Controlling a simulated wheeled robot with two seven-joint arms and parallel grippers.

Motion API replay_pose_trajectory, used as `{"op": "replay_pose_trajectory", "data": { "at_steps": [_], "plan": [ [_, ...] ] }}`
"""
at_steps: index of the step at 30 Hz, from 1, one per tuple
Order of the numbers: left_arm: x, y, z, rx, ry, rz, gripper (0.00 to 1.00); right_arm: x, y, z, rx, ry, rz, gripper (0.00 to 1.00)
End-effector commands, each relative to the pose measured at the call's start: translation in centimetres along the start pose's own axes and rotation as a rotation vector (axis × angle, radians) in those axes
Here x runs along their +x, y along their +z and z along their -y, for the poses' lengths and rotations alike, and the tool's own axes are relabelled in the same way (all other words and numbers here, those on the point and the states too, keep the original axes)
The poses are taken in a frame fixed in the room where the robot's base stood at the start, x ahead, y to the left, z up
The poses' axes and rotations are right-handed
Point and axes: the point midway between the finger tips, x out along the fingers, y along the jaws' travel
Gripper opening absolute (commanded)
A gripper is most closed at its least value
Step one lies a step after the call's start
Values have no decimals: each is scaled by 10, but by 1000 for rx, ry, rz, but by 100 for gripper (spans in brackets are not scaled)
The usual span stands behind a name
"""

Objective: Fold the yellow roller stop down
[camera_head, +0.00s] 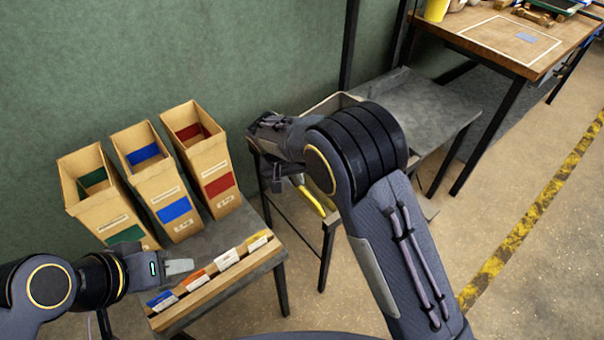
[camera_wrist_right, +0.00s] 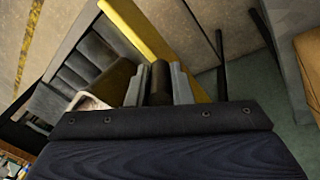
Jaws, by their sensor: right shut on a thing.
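The yellow roller stop (camera_head: 312,199) shows in the head view as a slanting bar beside the frame under my right forearm. In the right wrist view the yellow bar (camera_wrist_right: 142,32) runs diagonally behind my fingers. My right gripper (camera_wrist_right: 160,85) has a dark round piece (camera_wrist_right: 160,78) between its two grey fingers, in front of the yellow bar. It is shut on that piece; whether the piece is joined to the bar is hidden. My left gripper (camera_head: 178,267) is over the front left of the small table, apart from the stop; its finger gap is unclear.
Three cardboard bins (camera_head: 92,200) with green, blue and red labels stand on the small grey table (camera_head: 228,238). A wooden card rack (camera_head: 225,270) lies along its front edge. A grey bench (camera_head: 440,105) is behind my right arm. Open floor lies right.

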Motion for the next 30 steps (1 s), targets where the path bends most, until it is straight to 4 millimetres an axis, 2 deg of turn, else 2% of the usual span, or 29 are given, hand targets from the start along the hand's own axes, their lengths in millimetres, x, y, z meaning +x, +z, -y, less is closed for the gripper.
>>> {"op": "replay_pose_trajectory", "data": {
  "at_steps": [3, 11, 30],
  "plan": [
    [10, 5, 4, 0, 0, 0, 36, 3, 8, 14, -6, 73, -52, 0],
    [22, 11, 10, 0, 0, 0, 36, 6, 20, 31, -3, 192, -131, 0],
    [27, 14, 12, 0, 0, 0, 36, 6, 24, 38, 0, 252, -169, 0]
  ]
}}
